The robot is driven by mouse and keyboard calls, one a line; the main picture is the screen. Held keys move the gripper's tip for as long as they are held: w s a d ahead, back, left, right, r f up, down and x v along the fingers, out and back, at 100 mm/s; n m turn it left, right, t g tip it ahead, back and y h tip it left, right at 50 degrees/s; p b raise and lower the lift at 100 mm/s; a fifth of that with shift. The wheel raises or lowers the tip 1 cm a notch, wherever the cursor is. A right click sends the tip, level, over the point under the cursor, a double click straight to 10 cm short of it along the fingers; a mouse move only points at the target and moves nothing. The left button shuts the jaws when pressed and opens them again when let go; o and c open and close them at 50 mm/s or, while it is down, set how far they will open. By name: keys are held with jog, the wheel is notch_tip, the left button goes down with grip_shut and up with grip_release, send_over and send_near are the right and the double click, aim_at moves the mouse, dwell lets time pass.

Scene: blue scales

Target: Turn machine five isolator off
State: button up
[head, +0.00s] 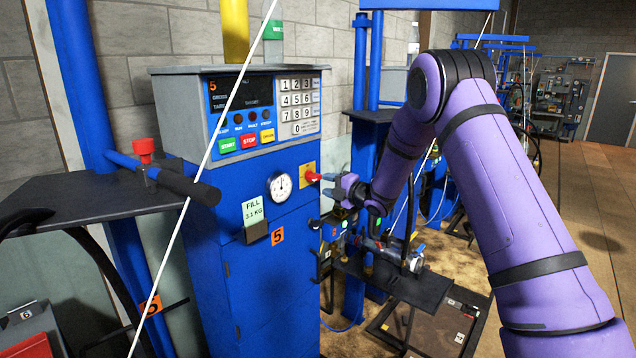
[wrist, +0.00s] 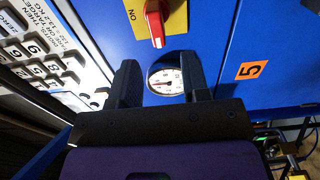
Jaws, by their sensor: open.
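The machine five isolator is a red rotary handle (head: 313,177) on a yellow plate (head: 306,169), on the front of the blue cabinet marked 5. In the wrist view the red handle (wrist: 155,24) shows at the top, with "ON" lettering on the yellow plate (wrist: 176,14) to its left. My gripper (head: 330,185) is open and empty beside the handle in the head view. In the wrist view its two dark fingers (wrist: 160,70) are spread below the handle, apart from it, with the gauge showing between them. The exact gap to the panel is hard to judge.
The cabinet (head: 215,265) carries a round gauge (head: 280,186), a keypad (head: 299,105), green, red and yellow buttons and a fill card (head: 253,211). A dark shelf (head: 85,205) with a red-topped fitting (head: 144,150) stands left. A platform with valves (head: 385,280) lies below my gripper.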

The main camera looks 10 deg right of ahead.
jog(key=shift+v, duration=2)
